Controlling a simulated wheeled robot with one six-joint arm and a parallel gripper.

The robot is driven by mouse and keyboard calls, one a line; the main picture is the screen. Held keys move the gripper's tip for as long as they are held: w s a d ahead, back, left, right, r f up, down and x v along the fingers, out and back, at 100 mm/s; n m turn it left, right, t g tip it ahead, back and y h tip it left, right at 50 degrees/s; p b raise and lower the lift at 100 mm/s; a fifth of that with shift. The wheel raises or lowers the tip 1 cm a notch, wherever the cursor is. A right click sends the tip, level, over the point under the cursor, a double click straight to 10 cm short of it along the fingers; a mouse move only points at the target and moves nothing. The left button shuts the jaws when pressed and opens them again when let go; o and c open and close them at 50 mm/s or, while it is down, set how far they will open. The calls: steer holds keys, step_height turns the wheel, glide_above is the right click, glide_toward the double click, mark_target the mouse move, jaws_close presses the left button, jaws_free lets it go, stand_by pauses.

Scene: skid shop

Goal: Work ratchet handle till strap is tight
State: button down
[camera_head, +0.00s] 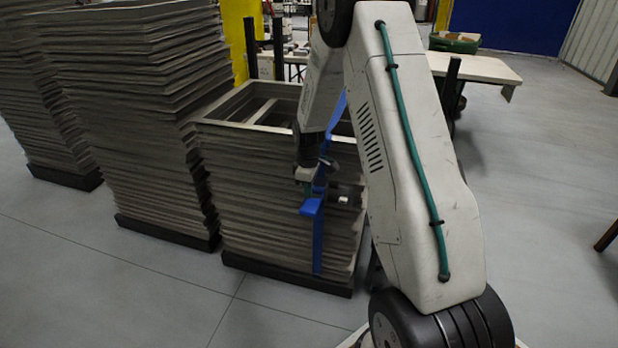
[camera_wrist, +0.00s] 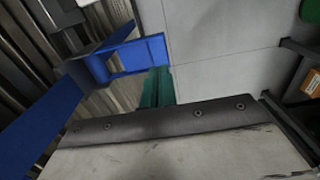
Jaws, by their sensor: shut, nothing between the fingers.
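A blue strap (camera_head: 318,245) runs down the near side of the shorter stack of grey frames (camera_head: 262,215). It also crosses the left of the wrist view (camera_wrist: 40,115). The blue ratchet handle (camera_head: 311,207) sticks out from the strap at the stack's side; in the wrist view the handle (camera_wrist: 140,54) is a flat blue piece with a darker opening. My gripper (camera_head: 318,178) is just above the handle, beside the strap. In the wrist view its green fingers (camera_wrist: 157,88) are shut and empty, with their tips close to the handle's lower edge. I cannot tell whether they touch it.
Two taller frame stacks (camera_head: 130,110) stand to the left on dark bases. A table (camera_head: 475,68) with a green box (camera_head: 455,42) stands behind on the right. The grey floor (camera_head: 540,190) at right is mostly clear. My arm hides part of the strapped stack.

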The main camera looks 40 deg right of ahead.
mark_target(308, 209)
step_height(308, 209, down, 6)
steer(key=shift+r, duration=0.25)
